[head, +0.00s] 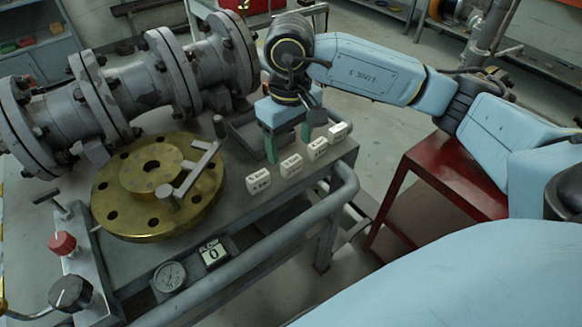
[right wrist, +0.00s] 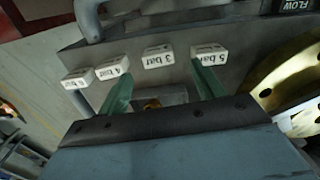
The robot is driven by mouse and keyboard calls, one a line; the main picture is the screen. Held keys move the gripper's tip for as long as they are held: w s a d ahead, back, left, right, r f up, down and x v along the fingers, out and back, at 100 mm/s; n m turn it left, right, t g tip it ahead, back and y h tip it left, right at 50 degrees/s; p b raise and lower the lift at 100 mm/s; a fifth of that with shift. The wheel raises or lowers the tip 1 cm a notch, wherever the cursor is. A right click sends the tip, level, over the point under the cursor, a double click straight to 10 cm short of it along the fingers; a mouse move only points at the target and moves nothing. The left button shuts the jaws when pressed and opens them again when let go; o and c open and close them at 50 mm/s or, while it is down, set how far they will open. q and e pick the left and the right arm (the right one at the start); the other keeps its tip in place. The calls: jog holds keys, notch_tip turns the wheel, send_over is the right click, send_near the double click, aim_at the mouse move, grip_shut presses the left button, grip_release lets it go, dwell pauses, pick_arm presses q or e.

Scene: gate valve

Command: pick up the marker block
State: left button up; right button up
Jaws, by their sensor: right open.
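Several small white marker blocks stand in a row along the near right edge of the bench. In the head view they are a front-left block (head: 258,181), a second (head: 291,165), a third (head: 317,149) and a far-right one (head: 338,131). My right gripper (head: 288,146) is open with green fingers, pointing down just behind the row. In the right wrist view, the block that seems to read "3 bar" (right wrist: 158,56) lies beyond and between the fingertips (right wrist: 162,76). Nothing is between the fingers. My left gripper is not in view.
A brass flange (head: 125,205) with a lever handle lies left of the blocks. A flanged grey pipe (head: 130,85) runs behind. A rail (head: 280,235) borders the bench front, near a gauge (head: 170,276) and a "0" display (head: 213,253). A red table (head: 455,175) stands right.

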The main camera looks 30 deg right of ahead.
aim_at(291, 161)
notch_tip(291, 161, down, 6)
jog(key=shift+d+r+b, duration=0.1)
jog(key=shift+b, duration=0.55)
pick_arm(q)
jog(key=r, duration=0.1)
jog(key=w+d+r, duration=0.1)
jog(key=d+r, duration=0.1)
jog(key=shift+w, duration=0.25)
pick_arm(e)
jog(key=shift+r, duration=0.1)
jog(key=c, duration=1)
